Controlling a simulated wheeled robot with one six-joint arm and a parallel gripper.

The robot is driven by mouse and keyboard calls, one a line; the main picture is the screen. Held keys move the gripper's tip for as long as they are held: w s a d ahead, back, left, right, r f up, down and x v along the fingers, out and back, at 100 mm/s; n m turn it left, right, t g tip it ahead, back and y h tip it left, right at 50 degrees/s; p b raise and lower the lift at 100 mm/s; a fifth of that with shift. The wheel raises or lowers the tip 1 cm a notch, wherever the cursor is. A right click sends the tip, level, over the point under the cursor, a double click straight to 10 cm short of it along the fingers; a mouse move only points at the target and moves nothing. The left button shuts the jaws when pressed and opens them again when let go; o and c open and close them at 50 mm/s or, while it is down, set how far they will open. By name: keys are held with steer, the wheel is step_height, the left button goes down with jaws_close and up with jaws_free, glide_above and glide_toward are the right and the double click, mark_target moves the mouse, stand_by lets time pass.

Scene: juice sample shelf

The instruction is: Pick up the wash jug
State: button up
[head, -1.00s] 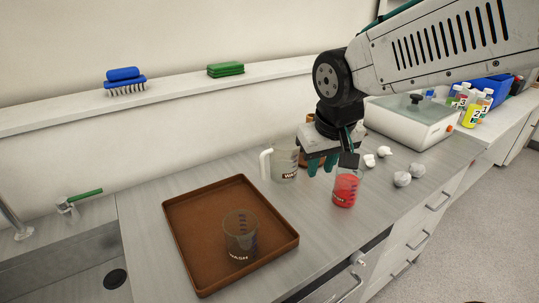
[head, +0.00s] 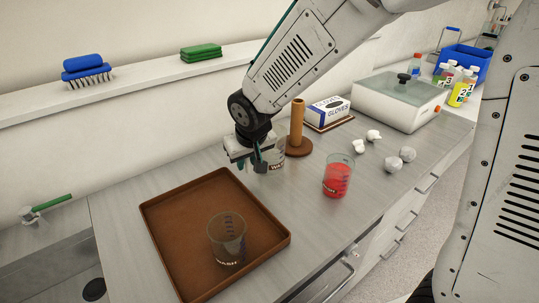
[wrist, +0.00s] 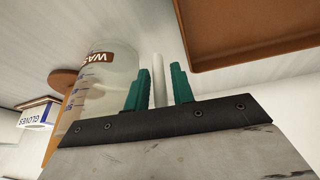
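The wash jug is a translucent jug with a brown label and a white handle. In the head view the jug (head: 278,157) stands on the counter behind the brown tray, partly hidden by my gripper (head: 259,163). In the wrist view the jug body (wrist: 110,68) is left of my gripper (wrist: 160,75). The white handle (wrist: 157,68) shows between the two green fingers, with a gap seen on each side. My gripper is open around the handle and not closed on it.
A brown tray (head: 163,207) holds a clear beaker (head: 227,240) at front left. A beaker of red liquid (head: 336,180) stands to the right, near crumpled white pieces (head: 393,164). A brown post (head: 297,123) and a glove box (head: 329,110) stand behind. A sink lies left.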

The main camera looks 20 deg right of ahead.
steer(key=shift+f, duration=0.15)
jaws_close()
